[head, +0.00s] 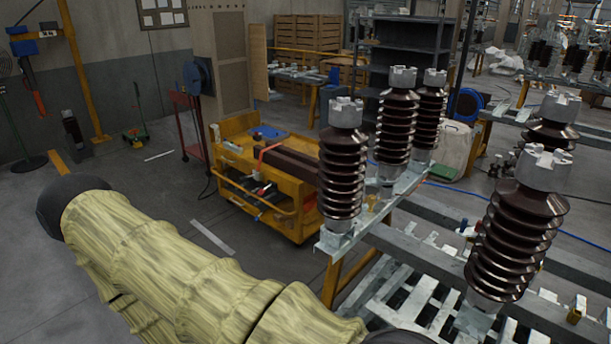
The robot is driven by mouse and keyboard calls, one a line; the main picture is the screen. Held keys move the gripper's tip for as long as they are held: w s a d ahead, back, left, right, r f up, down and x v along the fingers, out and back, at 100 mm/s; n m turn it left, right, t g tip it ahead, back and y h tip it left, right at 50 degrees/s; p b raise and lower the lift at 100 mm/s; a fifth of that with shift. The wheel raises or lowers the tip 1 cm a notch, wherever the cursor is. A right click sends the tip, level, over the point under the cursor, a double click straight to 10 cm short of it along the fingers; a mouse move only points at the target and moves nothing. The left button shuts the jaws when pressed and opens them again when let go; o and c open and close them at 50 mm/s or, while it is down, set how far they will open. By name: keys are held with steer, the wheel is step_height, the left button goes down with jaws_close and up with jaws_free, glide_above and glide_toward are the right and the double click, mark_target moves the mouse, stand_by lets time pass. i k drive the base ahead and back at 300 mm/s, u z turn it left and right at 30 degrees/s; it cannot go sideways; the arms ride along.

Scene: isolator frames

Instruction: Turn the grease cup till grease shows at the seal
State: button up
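Brown ribbed insulators with grey metal caps stand upright on a grey steel frame (400,208). One is the near left insulator (342,165), and a larger one is the near right insulator (515,240). A small brass-coloured fitting (577,309) sits on the frame at the lower right. Another small brass-coloured piece (371,201) is by the base of the left insulators. I cannot tell whether either is the grease cup. No seal or grease can be made out. My arm, in a pale yellow sleeve, crosses the lower left. My gripper is not in view.
A yellow cart (262,185) with tools stands behind the left insulators. A red stand (195,130) is beside it. Grey shelving (408,60) and wooden crates (305,35) are at the back. A blue hose (560,234) runs behind the frame. Floor at the left is mostly clear.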

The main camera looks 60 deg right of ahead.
mark_target(372, 197)
steer(key=u, duration=0.15)
steer(key=k, duration=1.4)
steer(key=z, duration=1.4)
steer(key=i, duration=1.7)
